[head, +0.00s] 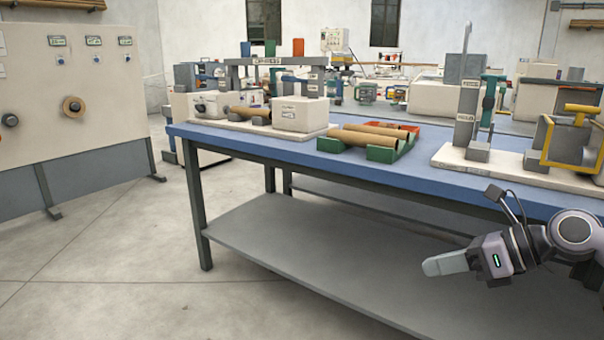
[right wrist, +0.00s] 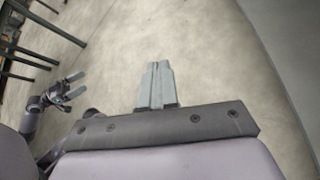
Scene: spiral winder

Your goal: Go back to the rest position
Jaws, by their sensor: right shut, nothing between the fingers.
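My right gripper (head: 432,266) is at the lower right of the head view, in front of the blue table's front edge and pointing left. It holds nothing. In the right wrist view its two grey fingers (right wrist: 155,72) lie together over bare floor. My left gripper (right wrist: 78,83) shows small at the left of the right wrist view, with its two fingers spread apart and nothing between them. The left arm is not in the head view.
The blue table (head: 230,140) carries a winder with a grey frame (head: 235,75), cardboard tubes on a green rack (head: 382,155), and a yellow-framed fixture (head: 545,150) at right. A grey lower shelf (head: 300,245) sits under it. A control panel (head: 75,100) stands left. Floor between is clear.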

